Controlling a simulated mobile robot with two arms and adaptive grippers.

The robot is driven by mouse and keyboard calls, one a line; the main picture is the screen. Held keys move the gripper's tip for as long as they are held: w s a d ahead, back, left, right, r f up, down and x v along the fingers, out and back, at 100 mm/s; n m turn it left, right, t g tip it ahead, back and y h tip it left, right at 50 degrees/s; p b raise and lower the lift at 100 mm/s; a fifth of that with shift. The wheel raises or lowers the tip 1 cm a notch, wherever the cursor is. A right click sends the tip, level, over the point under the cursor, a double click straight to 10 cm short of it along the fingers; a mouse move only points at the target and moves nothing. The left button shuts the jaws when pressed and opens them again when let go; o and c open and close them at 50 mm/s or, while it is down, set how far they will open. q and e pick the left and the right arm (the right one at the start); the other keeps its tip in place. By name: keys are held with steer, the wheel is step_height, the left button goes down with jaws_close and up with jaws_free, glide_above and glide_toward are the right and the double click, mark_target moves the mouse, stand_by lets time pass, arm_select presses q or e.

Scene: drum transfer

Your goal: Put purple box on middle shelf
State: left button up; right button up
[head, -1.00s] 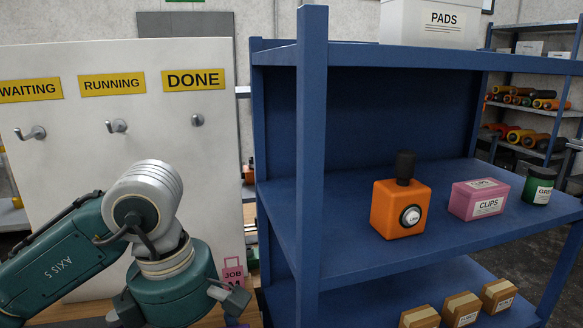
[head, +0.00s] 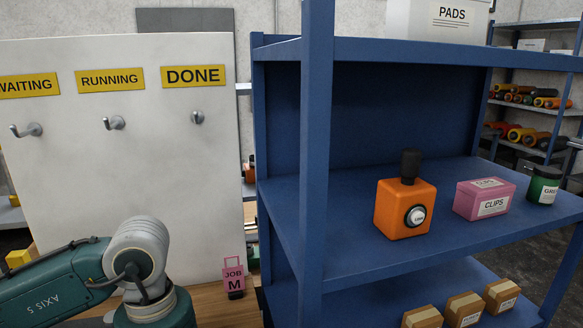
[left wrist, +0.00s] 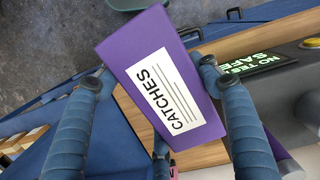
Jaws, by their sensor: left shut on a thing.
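A purple box (left wrist: 190,88) with a white CATCHES label is in the left wrist view, tilted in the picture. My left gripper (left wrist: 150,73) is shut on it, with one blue finger on each side. In the head view my left arm is at the lower left, and its gripper and the box are below the frame. The blue middle shelf (head: 345,240) carries an orange device (head: 392,212), a pink CLIPS box (head: 468,204) and a green jar (head: 543,187). The front left part of this shelf is bare. My right gripper is not in view.
A blue upright post (head: 316,150) stands at the shelf's front left corner. A white PADS box (head: 430,22) is on the top shelf and several small brown boxes (head: 463,309) are on the lower one. A pink JOB M tag (head: 233,279) stands by the white hook board (head: 90,175).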

arm_select(q)
steer(key=f+m, duration=0.1)
steer(key=m, duration=0.1)
steer(key=s+a+f+m, duration=0.1)
steer(key=m, duration=0.1)
steer(key=shift+a, duration=0.2)
steer(key=shift+s+a+f+m+y, duration=0.1)
steer(key=shift+a+f+m+y, duration=0.15)
steer(key=shift+m, duration=0.35)
steer(key=shift+s+d, duration=0.1)
steer(key=shift+d, duration=0.05)
